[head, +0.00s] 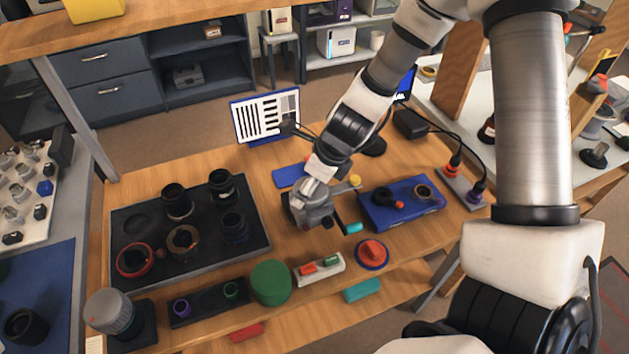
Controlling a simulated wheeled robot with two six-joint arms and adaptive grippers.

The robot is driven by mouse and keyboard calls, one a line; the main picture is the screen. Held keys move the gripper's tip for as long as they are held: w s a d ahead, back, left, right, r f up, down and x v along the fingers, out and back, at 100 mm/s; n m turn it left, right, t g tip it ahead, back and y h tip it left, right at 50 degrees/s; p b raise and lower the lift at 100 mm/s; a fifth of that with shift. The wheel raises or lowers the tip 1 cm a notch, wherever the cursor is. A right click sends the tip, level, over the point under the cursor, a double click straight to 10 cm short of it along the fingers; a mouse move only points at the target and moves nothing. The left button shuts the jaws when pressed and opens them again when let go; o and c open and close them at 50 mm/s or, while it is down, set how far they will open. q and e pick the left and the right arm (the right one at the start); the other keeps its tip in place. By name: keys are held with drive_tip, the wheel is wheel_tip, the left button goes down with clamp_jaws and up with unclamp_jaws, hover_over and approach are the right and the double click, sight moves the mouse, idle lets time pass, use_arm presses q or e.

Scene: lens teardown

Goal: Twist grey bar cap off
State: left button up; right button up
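My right gripper (311,208) hangs over the middle of the wooden workbench, between the dark lens tray and the blue mat. Its fingertips are hard to make out, so I cannot tell whether it is open or holds something. Several black lens parts stand in the dark tray (250,253), among them a barrel (177,201) at its back. A ribbed grey round piece (109,311) with a red mark sits on a black stand (137,337) at the front left. I cannot pick out for sure a cap with a grey bar. My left gripper is out of view.
A green cylinder (271,283), a white holder (319,269) with red and green pieces, and a red knob (372,253) stand along the front edge. A blue mat (402,212) holds black parts. A chart (265,117) stands at the back. Bare wood lies behind the tray.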

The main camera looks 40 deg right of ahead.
drive_tip(key=shift+s+r, duration=0.35)
drive_tip(key=shift+s, duration=0.1)
drive_tip(key=shift+s+r, duration=0.1)
drive_tip(key=shift+s, duration=0.1)
drive_tip(key=shift+c, duration=1.3)
drive_tip(key=c, duration=0.5)
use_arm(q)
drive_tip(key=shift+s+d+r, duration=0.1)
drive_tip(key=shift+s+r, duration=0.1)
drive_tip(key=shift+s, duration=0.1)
use_arm(e)
drive_tip(key=shift+w, duration=0.25)
drive_tip(key=shift+c, duration=1.3)
drive_tip(key=shift+n+p, duration=0.4)
drive_tip(key=shift+p, duration=0.15)
drive_tip(key=shift+n+g+y+p, duration=0.3)
drive_tip(key=shift+n+y+p, duration=0.1)
drive_tip(key=shift+n+p, duration=0.4)
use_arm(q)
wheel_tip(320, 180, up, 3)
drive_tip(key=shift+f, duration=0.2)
